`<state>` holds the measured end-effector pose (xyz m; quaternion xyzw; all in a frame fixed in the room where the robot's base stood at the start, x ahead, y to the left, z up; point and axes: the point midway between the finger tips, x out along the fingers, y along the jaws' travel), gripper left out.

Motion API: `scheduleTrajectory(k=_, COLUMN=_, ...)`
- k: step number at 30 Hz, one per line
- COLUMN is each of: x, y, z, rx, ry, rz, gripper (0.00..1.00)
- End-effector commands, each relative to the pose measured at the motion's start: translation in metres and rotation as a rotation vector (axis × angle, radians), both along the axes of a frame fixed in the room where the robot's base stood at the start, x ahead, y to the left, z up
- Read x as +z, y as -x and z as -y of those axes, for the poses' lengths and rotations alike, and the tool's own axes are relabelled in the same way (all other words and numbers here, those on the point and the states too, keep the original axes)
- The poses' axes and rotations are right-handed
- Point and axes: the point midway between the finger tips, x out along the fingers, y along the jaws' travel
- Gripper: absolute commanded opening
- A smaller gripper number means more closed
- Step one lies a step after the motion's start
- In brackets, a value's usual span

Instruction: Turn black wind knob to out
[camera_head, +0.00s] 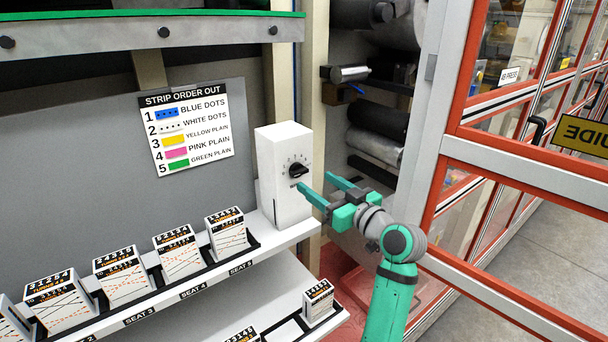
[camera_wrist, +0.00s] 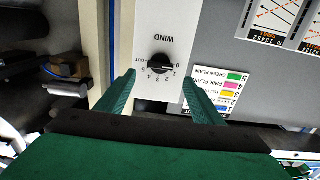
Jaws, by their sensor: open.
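The black wind knob (camera_head: 296,170) sits on the front face of a white box (camera_head: 268,152) at the end of the shelf. In the wrist view the knob (camera_wrist: 160,64) is seen upside down, with printed numbers, "out" and the word WIND around it. Its grip bar lies roughly across the picture; I cannot tell surely which mark it points at. My gripper (camera_head: 316,181) is open and empty in front of the box, its fingers towards the knob. In the wrist view the gripper's fingertips (camera_wrist: 158,76) appear on either side of the knob, apparently not touching it.
A strip order sign (camera_head: 192,126) hangs on the grey panel left of the box. Several printed card blocks (camera_head: 174,248) stand in shelf seats. Dark rollers (camera_head: 380,118) are behind right, and a red-framed glass door (camera_head: 520,150) stands close on the right.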

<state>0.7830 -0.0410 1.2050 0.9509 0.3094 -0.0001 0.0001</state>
Motion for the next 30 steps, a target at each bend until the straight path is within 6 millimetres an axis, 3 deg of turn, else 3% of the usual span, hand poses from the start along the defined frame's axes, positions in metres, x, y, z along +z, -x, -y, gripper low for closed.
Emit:
scheduleTrajectory(k=6, x=0.000, y=-0.032, z=-0.024, rx=0.002, ry=0.000, rz=-0.001, gripper=0.61)
scheduleTrajectory(k=12, x=0.000, y=-0.051, z=-0.037, rx=0.000, ry=0.000, rz=0.000, gripper=0.61)
scheduleTrajectory(k=25, x=0.000, y=-0.057, z=-0.042, rx=-0.001, ry=0.000, rz=0.000, gripper=0.61)
scheduleTrajectory(k=30, x=0.000, y=-0.057, z=-0.042, rx=-0.001, ry=0.000, rz=0.000, gripper=0.20)
